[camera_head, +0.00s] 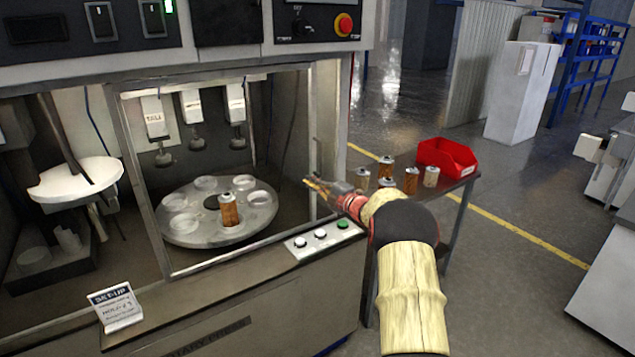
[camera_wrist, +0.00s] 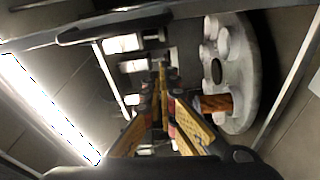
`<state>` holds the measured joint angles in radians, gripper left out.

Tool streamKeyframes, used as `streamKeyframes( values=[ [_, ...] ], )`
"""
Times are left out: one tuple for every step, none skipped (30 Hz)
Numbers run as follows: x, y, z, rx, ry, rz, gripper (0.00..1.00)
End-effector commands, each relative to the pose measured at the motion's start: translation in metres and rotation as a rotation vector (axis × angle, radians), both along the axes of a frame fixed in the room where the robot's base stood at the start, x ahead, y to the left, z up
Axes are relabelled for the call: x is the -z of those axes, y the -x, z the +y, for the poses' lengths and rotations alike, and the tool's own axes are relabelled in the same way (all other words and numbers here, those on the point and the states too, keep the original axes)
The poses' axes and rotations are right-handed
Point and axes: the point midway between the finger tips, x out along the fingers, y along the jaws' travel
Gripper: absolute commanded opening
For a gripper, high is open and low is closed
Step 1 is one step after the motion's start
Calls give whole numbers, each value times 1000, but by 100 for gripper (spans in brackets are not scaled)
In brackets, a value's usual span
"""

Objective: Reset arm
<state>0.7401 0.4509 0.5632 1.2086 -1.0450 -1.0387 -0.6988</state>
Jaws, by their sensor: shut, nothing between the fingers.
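My gripper (camera_head: 312,184) is shut and empty at the right side of the machine's opening, with my arm reaching in from the right. Its yellow fingers (camera_wrist: 166,98) meet in the wrist view. One brown cartridge (camera_head: 229,210) stands upright in the front seat of the round grey turntable (camera_head: 180,236). The gripper is apart from it, to its right. The cartridge also shows in the wrist view (camera_wrist: 216,103), right of the fingers. The other visible seats of the turntable look empty.
Several cartridges (camera_head: 410,181) stand on a dark side table (camera_head: 455,185) beside a red bin (camera_head: 446,157). White station heads (camera_head: 191,106) hang over the turntable. A button panel (camera_head: 322,238) lies below the opening's right side. A set-up card (camera_head: 117,306) stands on the front ledge.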

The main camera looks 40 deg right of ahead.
Motion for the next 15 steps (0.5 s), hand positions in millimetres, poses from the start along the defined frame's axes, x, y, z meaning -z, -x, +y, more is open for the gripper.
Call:
streamKeyframes(
  values=[
    [-6, 12, -4, 4, 1, -3, 0],
    [-7, 18, -5, 5, 1, -3, 0],
    [-6, 26, -5, 4, 0, -3, 0],
    [-5, 32, -5, 3, 0, -2, 0],
    [-5, 37, -6, 3, 1, -3, 0],
    [-5, 45, -7, 3, 2, -3, 0],
    [-5, 50, -7, 3, 2, -3, 0],
    [-4, 55, -7, 2, 1, -2, 0],
    [-3, 62, -7, 2, 1, -2, 0],
    [-3, 66, -8, 2, 1, -3, 0],
    [-3, 70, -9, 2, 2, -3, 0],
    [-3, 74, -9, 1, 2, -3, 0],
    [-2, 76, -9, 1, 2, -2, 0],
    [-1, 78, -9, 1, 2, -2, 0],
    [-1, 81, -9, 0, 1, -2, 0]
  ],
)
